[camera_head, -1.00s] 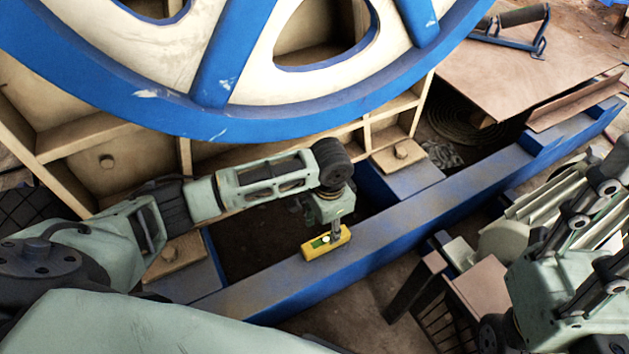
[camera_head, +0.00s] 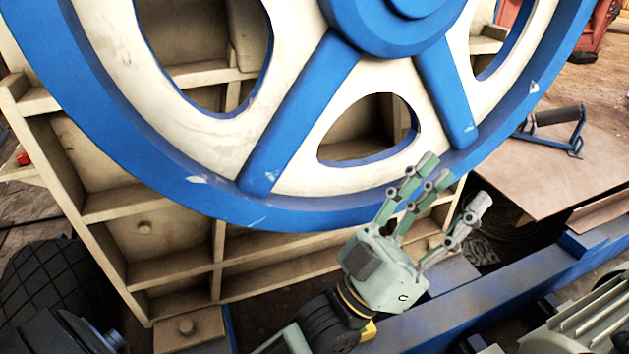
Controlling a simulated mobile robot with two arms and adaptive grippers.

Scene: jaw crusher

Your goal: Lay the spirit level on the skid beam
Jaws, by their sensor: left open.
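My left gripper (camera_head: 455,184) is raised in front of the large blue-and-cream flywheel, with its fingers spread apart and empty. The blue skid beam (camera_head: 450,318) runs from the bottom middle up to the right. A small yellow patch of the spirit level (camera_head: 368,331) shows beside my left wrist, at the beam's left edge. My wrist hides most of the level, so I cannot tell fully how it lies. My right gripper is out of view.
The flywheel (camera_head: 288,110) fills the upper middle, close behind my left gripper. A finned grey motor (camera_head: 590,325) is at the lower right. A brown plate (camera_head: 520,178) with a blue-framed roller (camera_head: 560,118) lies at the right.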

